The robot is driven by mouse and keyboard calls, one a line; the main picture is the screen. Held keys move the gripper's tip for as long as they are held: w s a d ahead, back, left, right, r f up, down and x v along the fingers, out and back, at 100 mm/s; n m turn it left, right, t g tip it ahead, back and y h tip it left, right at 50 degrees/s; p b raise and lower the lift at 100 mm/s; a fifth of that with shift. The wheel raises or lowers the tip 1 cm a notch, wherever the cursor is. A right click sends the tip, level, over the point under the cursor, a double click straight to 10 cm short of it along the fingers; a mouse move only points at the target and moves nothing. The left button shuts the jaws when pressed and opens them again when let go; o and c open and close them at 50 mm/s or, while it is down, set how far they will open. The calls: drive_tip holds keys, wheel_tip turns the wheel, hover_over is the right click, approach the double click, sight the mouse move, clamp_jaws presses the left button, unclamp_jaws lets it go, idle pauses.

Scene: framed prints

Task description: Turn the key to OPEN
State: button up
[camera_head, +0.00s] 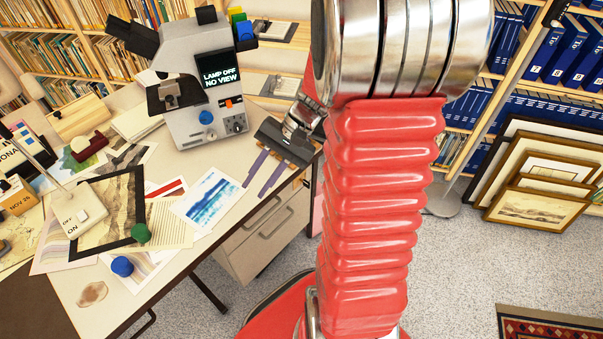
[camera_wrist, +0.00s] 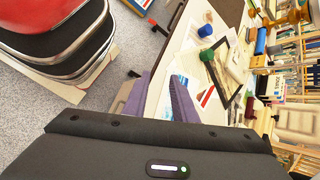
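I cannot make out a key, or a mark reading OPEN, for certain in either view. A grey microscope-like device (camera_head: 200,105) stands on the desk in the head view. Its screen (camera_head: 219,77) reads "LAMP OFF NO VIEW". Its front has a blue knob (camera_head: 207,117), an orange switch and a small dark panel (camera_head: 236,124) with controls too small to tell. My gripper (camera_head: 255,190) is to the right of the device, above the desk's right edge, apart from it. In the wrist view its two purple fingers (camera_wrist: 160,78) are spread with nothing between them.
The desk (camera_head: 92,293) carries prints, a dark-framed picture (camera_head: 139,181), a green knob (camera_head: 141,233) and a blue knob (camera_head: 122,266). Drawers (camera_head: 268,235) are below its right edge. Framed prints (camera_head: 541,207) lean at the right. Grey floor (camera_head: 460,265) is clear between.

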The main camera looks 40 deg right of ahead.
sight(304, 182)
drive_tip(key=w+d+f+m+t+y, duration=0.2)
drive_tip(key=d+f+m+t+y, duration=0.15)
drive_tip(key=d+f+m, duration=0.35)
drive_tip(key=s+d+f+m+t+h, duration=0.4)
drive_tip(key=d+f+m+t, duration=0.2)
drive_tip(key=f, duration=0.6)
drive_tip(key=s+d+f+m+t+h, duration=0.4)
drive_tip(key=d+f+m+t, duration=0.3)
drive_tip(key=d+f+m, duration=0.3)
wheel_tip(304, 182, down, 2)
drive_tip(key=d+h, duration=0.1)
drive_tip(key=d, duration=0.1)
drive_tip(key=shift+s+d, duration=0.2)
drive_tip(key=shift+d, duration=0.1)
drive_tip(key=w+a, duration=0.2)
drive_tip(key=w, duration=1.1)
drive_tip(key=shift+w, duration=0.35)
drive_tip(key=shift+c, duration=0.4)
clamp_jaws()
